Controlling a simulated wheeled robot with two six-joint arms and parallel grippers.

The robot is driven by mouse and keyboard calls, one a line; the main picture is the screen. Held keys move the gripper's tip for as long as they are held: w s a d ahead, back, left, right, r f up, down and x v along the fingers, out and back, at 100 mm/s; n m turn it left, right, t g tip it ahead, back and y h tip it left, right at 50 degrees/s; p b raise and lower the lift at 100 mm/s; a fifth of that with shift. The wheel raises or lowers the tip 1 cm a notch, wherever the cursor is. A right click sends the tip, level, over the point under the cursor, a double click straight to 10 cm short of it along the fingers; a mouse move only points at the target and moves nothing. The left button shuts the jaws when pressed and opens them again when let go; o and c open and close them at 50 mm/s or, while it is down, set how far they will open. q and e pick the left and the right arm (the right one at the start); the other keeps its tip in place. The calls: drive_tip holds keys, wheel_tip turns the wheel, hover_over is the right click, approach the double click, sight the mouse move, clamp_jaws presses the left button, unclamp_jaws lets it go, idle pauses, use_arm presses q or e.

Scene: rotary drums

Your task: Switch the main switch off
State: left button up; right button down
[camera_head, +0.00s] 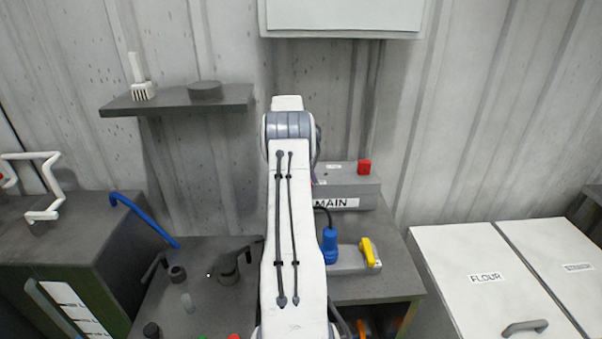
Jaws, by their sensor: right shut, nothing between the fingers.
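The main switch box (365,196) is a grey box with a white MAIN label, on the dark table at the back wall. A red switch piece (364,167) stands up at the right end of its top. My white right arm (292,220) rises through the middle of the view and covers the box's left part. My right gripper is shut and empty. Its fingers are largely hidden by the arm, and I cannot tell if they touch the box. The red piece shows clear to the right of the arm. My left gripper is not in view.
In front of the box are a blue plug (330,246) and a grey unit with a yellow lever (370,252). Dark knobs with levers (228,272) stand on the table's left part. A shelf (180,101) hangs at left. A white FLOUR bin (480,262) is at right.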

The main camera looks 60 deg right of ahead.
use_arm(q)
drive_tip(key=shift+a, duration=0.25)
use_arm(e)
drive_tip(key=shift+w+a, duration=0.5)
drive_tip(key=shift+w, duration=0.1)
drive_tip(key=shift+s+d, duration=0.25)
drive_tip(key=shift+s, duration=0.15)
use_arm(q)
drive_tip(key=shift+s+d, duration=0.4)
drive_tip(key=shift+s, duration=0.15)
use_arm(e)
wheel_tip(320, 180, up, 9)
drive_tip(key=shift+r, duration=0.2)
